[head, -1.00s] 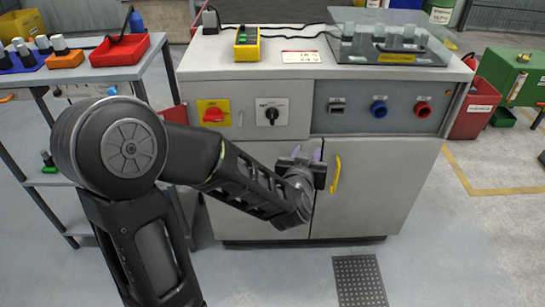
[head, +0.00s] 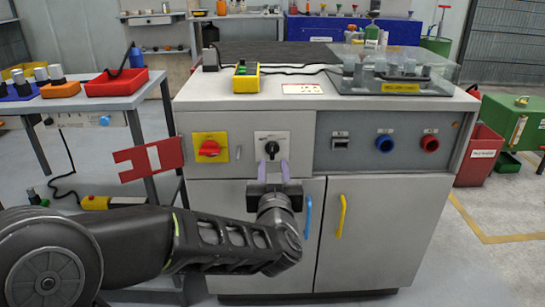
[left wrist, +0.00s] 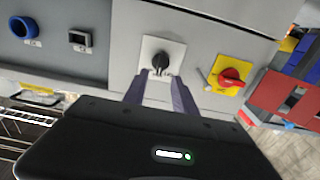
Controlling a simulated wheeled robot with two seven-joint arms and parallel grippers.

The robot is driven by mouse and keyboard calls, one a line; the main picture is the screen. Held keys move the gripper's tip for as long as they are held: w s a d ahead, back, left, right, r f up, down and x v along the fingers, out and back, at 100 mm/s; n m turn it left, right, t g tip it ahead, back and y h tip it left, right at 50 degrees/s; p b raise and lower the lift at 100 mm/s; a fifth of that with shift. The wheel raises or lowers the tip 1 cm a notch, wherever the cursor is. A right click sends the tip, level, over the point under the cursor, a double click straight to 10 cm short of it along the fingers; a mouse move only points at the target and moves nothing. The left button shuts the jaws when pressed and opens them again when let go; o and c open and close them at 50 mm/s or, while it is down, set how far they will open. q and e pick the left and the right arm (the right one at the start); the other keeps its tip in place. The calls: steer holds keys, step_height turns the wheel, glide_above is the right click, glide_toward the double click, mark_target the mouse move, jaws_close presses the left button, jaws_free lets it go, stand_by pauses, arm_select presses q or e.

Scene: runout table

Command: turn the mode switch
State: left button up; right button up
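The mode switch (head: 271,149) is a black rotary knob on a pale square plate on the cabinet's front panel. It also shows in the left wrist view (left wrist: 161,61), just beyond the fingertips. My left gripper (head: 277,168) is open, its two purple-grey fingers pointing at the switch from slightly below. In the left wrist view the fingers (left wrist: 159,77) stand apart on either side of the knob's lower part. I cannot tell whether they touch the plate; they do not appear to grip the knob. My right gripper is not in view.
A red rotary switch (head: 209,148) on a yellow plate is left of the mode switch. Blue (head: 384,143) and red (head: 429,143) round sockets are to the right. Yellow (head: 342,215) and blue (head: 308,214) door handles are below. A red-and-white flag-like plate (head: 150,159) is at left.

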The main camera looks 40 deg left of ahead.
mark_target(272, 151)
arm_select(q)
steer(key=b+x, duration=0.1)
steer(key=x, duration=0.4)
steer(key=shift+a+f, duration=0.15)
steer(key=shift+w+a, duration=0.3)
steer(key=shift+w, duration=0.2)
jaws_close()
